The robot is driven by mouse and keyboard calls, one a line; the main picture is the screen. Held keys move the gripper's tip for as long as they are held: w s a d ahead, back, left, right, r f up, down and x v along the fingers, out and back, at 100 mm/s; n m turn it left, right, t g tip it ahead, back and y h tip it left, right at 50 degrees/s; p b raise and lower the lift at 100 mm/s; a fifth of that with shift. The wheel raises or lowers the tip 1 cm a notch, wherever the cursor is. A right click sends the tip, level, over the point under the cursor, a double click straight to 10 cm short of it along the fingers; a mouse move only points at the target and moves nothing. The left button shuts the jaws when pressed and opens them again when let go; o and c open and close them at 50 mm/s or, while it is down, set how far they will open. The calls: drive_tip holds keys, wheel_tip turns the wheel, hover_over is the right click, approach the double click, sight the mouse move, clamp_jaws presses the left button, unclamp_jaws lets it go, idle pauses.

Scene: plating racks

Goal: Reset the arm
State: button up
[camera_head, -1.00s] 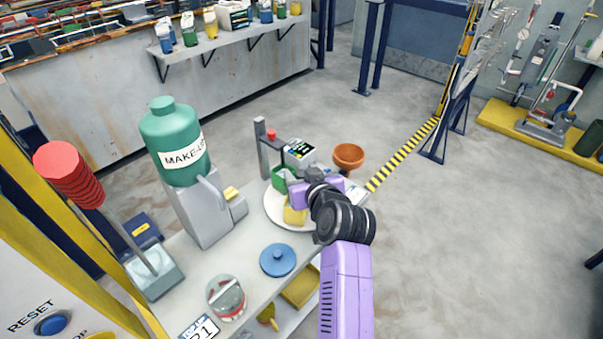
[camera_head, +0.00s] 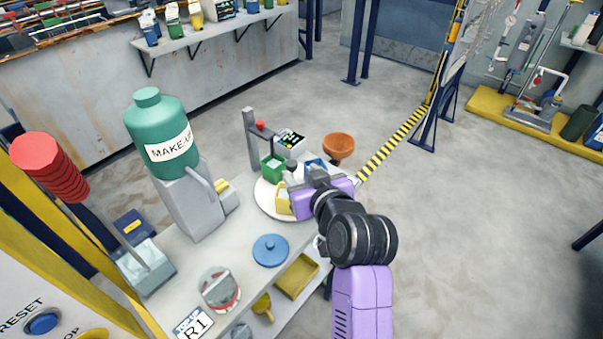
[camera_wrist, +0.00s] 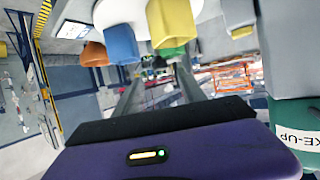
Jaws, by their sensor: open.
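My purple and black arm reaches over the bench from the lower right of the head view. My gripper (camera_wrist: 160,82) shows in the wrist view with its two fingers apart and nothing between them. In the head view the gripper body (camera_head: 318,195) is beside a round white plate (camera_head: 262,207) and covers part of it. On the plate stand a green container (camera_head: 273,167), a yellow container (camera_head: 283,202) and a blue one (camera_head: 314,168). In the wrist view the yellow (camera_wrist: 172,22) and blue (camera_wrist: 122,42) containers appear beyond the fingers.
A green MAKE-UP bottle (camera_head: 163,135) on a grey dispenser stands left of the plate. A post (camera_head: 251,143) rises behind it. An orange bowl (camera_head: 338,147), a blue lid (camera_head: 270,250) and a jar (camera_head: 220,290) are nearby. Open floor lies to the right.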

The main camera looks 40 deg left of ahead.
idle(0.3)
drive_tip(key=w+d+r+m+t, duration=0.2)
drive_tip(key=d+r+t, duration=0.3)
drive_tip(key=r, duration=0.1)
drive_tip(key=s+d+f+m+t+h, duration=0.1)
drive_tip(key=s+d+f, duration=0.15)
drive_tip(key=d, duration=0.55)
drive_tip(key=s+d+f+m+t+h, duration=0.1)
drive_tip(key=s+d+f+m+t, duration=0.1)
drive_tip(key=s+d, duration=0.35)
drive_tip(key=s+d+f+m+t+h, duration=0.1)
drive_tip(key=s+d+f, duration=0.1)
drive_tip(key=d, duration=0.8)
drive_tip(key=s+d+f+m+h, duration=0.1)
drive_tip(key=s+d+h, duration=0.1)
drive_tip(key=s+d, duration=0.4)
drive_tip(key=s+d+f+m+g+h, duration=0.1)
drive_tip(key=s+d+m+h, duration=0.1)
drive_tip(key=s+d, duration=0.5)
drive_tip(key=s+d+f+m+h, duration=0.2)
drive_tip(key=s+d+h, duration=0.2)
drive_tip(key=s, duration=1)
drive_tip(key=shift+s+d+g, duration=0.4)
drive_tip(key=shift+d, duration=0.75)
